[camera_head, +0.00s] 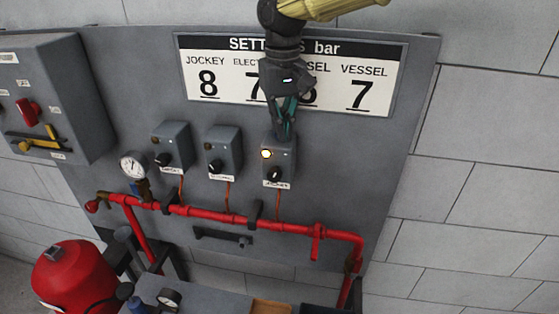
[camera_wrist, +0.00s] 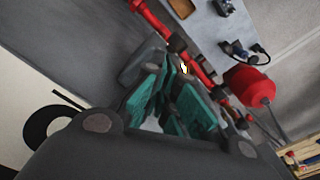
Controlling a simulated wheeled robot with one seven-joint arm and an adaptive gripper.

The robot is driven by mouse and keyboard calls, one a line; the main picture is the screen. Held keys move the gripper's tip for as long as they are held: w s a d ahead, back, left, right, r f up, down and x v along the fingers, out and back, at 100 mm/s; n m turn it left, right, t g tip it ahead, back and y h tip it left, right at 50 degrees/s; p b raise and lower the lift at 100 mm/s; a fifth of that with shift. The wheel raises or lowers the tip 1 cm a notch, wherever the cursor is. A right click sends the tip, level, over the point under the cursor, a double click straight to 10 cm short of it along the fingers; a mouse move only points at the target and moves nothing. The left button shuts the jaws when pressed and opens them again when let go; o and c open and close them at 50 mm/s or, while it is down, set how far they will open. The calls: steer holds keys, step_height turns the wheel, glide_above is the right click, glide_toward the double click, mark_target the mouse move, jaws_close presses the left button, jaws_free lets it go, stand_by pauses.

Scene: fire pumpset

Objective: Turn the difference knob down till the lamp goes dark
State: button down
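The grey box labelled JOCKEY (camera_head: 289,157) is the right one of three on the panel. Its lamp (camera_head: 266,154) glows bright; the glow also shows just past my fingers in the wrist view (camera_wrist: 184,68). A dark knob (camera_head: 274,174) sits low on this box, above the label. I cannot read any marking that names a difference knob. My gripper (camera_head: 285,132) points down at the top of this box, above the lamp and knob. In the wrist view its teal fingers (camera_wrist: 173,92) look slightly apart, with nothing held. The knob is hidden there.
Two similar boxes, middle (camera_head: 229,145) and left (camera_head: 175,138), have unlit lamps. The settings sign (camera_head: 190,60) hangs behind my gripper. A pressure gauge (camera_head: 132,164) and red pipe (camera_head: 200,212) lie left and below. A red tank (camera_head: 75,275) stands lower left.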

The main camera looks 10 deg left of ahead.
steer(key=shift+s+d+f, duration=0.1)
steer(key=shift+s+f, duration=0.1)
steer(key=shift+f, duration=0.55)
steer(key=shift+w+d+p, duration=0.15)
steer(key=shift+p, duration=0.15)
stand_by(1.4)
steer(key=shift+d, duration=0.1)
stand_by(0.4)
steer(key=shift+r, duration=3.15)
steer(key=shift+w+r, duration=0.15)
steer(key=shift+r, duration=0.05)
steer(key=shift+d, duration=0.1)
